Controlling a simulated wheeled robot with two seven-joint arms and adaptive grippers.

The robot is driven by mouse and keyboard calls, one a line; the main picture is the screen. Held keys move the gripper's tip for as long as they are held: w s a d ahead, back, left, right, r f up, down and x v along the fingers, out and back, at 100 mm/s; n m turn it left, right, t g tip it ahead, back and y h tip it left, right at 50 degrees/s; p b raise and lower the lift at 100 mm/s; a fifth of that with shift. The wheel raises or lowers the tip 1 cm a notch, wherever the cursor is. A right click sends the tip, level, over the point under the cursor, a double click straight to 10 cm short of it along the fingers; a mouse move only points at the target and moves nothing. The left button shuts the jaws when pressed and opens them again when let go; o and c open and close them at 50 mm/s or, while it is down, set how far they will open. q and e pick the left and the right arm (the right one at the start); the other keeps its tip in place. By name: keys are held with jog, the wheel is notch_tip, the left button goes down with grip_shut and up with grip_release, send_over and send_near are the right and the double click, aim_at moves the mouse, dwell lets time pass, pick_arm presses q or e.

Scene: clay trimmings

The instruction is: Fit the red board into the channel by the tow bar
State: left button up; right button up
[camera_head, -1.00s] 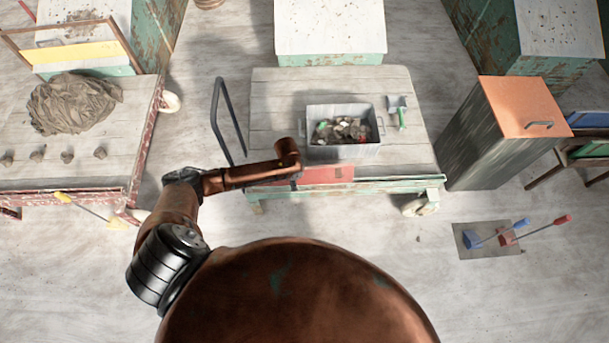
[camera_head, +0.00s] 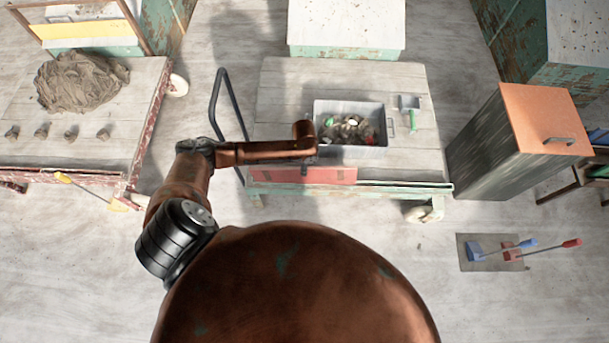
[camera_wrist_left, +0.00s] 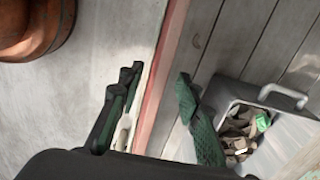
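The red board (camera_head: 330,175) lies along the front edge of the wooden cart (camera_head: 280,115). It covers the left part of that edge, the end beside the dark tow bar (camera_head: 229,110). In the left wrist view the board is a narrow red strip (camera_wrist_left: 172,50). My left gripper (camera_head: 304,168) hangs over this edge. In the wrist view its green fingers (camera_wrist_left: 155,110) are spread apart, with the board's strip running between them. I see no grip on it. I cannot make out the channel, or whether the board is seated in it. My right gripper is not in view.
A grey bin of trimmings (camera_head: 318,135) stands on the cart right of my gripper, with a small scoop (camera_head: 409,102) beyond it. A cabinet (camera_head: 500,150) stands to the right. Another cart with clay (camera_head: 130,105) stands left. The cart's right front edge is clear.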

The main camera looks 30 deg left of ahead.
aim_at(291, 174)
pick_arm(q)
notch_tip(291, 174, down, 5)
jog(key=shift+a+r+b, duration=0.1)
jog(key=shift+b, duration=0.75)
jog(key=c, duration=0.8)
grip_shut()
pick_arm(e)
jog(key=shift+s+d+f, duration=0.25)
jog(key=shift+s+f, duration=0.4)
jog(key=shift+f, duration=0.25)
